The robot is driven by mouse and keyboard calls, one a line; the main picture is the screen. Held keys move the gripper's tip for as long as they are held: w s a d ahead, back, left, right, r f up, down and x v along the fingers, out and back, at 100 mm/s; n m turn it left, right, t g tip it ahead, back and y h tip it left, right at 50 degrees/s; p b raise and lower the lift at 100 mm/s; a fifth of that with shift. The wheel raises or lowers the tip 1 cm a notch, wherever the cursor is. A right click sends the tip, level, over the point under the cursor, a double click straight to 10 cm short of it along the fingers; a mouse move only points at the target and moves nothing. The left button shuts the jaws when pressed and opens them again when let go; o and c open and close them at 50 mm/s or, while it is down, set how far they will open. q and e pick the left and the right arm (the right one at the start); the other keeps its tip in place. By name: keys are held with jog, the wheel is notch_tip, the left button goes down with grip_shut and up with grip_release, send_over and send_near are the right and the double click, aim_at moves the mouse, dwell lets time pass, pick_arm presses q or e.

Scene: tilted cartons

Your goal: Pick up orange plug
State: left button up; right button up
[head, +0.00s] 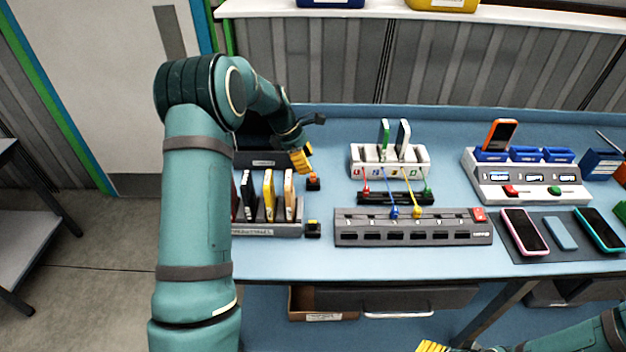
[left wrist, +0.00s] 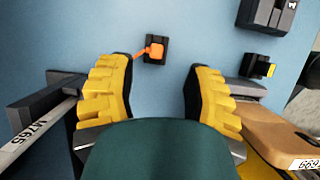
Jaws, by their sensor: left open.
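The orange plug (left wrist: 152,52) sits on a small black block (left wrist: 157,60) on the blue table, seen in the left wrist view beyond and between my fingertips. In the head view the orange plug (head: 313,177) is at the left part of the table. My left gripper (head: 303,160), with yellow fingers, is just above and beside it. In the left wrist view my left gripper (left wrist: 160,75) is open, with nothing between its fingers. My right gripper (head: 432,346) shows only as a yellow bit at the bottom edge; its fingers are mostly cut off.
A rack (head: 265,231) with several upright cards or phones stands close to my left gripper. A yellow plug on a black block (head: 313,229) is nearby. A grey power strip (head: 413,227), a white stand (head: 390,159) and a phone dock (head: 525,178) fill the right side.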

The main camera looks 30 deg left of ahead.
aim_at(313, 174)
pick_arm(q)
jog(key=shift+b+x, duration=0.3)
jog(key=shift+x, duration=2.8)
jog(key=shift+w+a, duration=0.15)
jog(key=shift+a, duration=0.05)
grip_shut()
